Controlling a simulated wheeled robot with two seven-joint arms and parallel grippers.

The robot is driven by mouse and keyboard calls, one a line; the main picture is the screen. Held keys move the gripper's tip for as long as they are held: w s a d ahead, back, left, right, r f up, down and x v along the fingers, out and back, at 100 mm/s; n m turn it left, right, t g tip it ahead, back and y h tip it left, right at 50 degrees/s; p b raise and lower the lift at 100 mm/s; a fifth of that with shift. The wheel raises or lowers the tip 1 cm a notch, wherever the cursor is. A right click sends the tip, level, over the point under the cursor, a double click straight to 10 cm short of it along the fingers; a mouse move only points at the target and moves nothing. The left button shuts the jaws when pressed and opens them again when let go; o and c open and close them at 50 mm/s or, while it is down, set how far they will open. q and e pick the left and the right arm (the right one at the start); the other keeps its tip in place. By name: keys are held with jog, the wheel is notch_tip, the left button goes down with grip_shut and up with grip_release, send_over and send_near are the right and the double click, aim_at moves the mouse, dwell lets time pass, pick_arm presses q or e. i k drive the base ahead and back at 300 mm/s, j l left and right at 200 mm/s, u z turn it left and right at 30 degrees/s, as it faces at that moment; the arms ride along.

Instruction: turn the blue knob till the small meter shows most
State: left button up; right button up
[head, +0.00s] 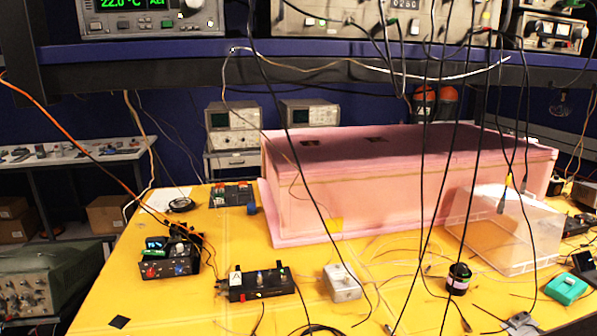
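A small blue round part (252,208), which looks like a knob, is at the left front corner of the pink foam enclosure (360,190), beside a low dark unit (230,195). A small black box (168,262) at the left of the yellow table has a tiny lit blue display (155,243), perhaps the small meter; its reading is too small to make out. This box also has red and blue spots on its front. Neither of my grippers is in view.
Dark cables hang from the shelf (340,73) across the middle and right. A grey box (341,283), a black cylinder (459,279), a clear plastic bin (505,235) and loose wires crowd the front right.

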aim_at(178, 270)
jog(key=i+l+u, duration=0.15)
jog(key=u, duration=0.25)
jog(key=i+l+u, duration=0.4)
jog(key=k+j, duration=0.1)
